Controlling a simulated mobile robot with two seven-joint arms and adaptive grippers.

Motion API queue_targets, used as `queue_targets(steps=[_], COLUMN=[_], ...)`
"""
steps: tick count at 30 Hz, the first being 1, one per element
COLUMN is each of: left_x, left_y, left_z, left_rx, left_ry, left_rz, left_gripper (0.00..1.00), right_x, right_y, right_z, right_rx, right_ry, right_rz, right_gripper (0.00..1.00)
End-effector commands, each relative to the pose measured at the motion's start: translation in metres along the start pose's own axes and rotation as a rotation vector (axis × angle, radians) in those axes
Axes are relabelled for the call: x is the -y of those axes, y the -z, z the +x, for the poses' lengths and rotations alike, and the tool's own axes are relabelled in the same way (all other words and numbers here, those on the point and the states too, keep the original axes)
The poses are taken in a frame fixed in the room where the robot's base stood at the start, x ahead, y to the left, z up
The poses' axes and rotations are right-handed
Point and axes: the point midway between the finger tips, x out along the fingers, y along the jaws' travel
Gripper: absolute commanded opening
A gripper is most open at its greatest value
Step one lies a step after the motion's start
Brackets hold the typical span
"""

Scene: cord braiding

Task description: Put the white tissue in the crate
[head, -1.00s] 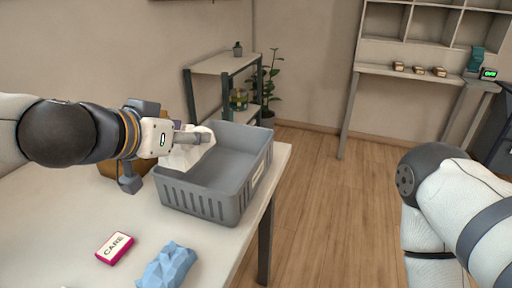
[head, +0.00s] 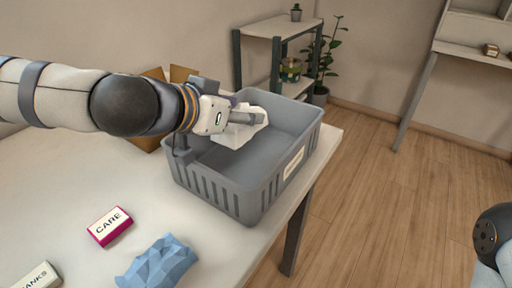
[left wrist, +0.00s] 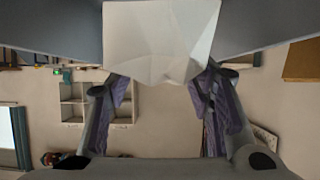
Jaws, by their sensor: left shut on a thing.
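The white tissue (head: 243,132) is a crumpled, pale piece held at the end of my left arm. My left gripper (head: 250,118) is shut on it, over the open top of the grey crate (head: 240,200). The crate stands on the table near its right edge, with slotted sides and a pale label. In the left wrist view the tissue (left wrist: 160,40) sits between the two fingers, with grey surfaces on either side that look like crate walls. The crate's floor is partly hidden by the tissue and gripper. My right gripper is out of view.
On the white table (head: 75,175) lie a red-edged CARE box (head: 110,226), a crumpled blue cloth (head: 157,264) and another small box (head: 38,276). An open cardboard box (head: 150,140) is behind my left arm. A shelf (head: 275,28) and plant (head: 325,60) stand beyond.

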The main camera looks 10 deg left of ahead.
Motion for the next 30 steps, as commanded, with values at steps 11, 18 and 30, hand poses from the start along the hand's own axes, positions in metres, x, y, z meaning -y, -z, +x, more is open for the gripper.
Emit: queue_targets(steps=[11, 18, 30], left_x=[0.000, 0.000, 0.001], left_y=[0.002, 0.002, 0.004], left_z=[-0.001, -0.001, -0.062], left_rx=[-0.005, -0.005, -0.011], left_ry=[0.001, 0.001, 0.002], left_rz=[0.002, 0.002, 0.000], left_gripper=[0.70, 0.71, 0.71], right_x=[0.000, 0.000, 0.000], right_y=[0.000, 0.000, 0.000], right_z=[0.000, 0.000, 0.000], right_rx=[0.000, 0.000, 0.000], right_ry=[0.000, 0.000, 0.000], right_rz=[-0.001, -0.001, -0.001], right_gripper=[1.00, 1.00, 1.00])
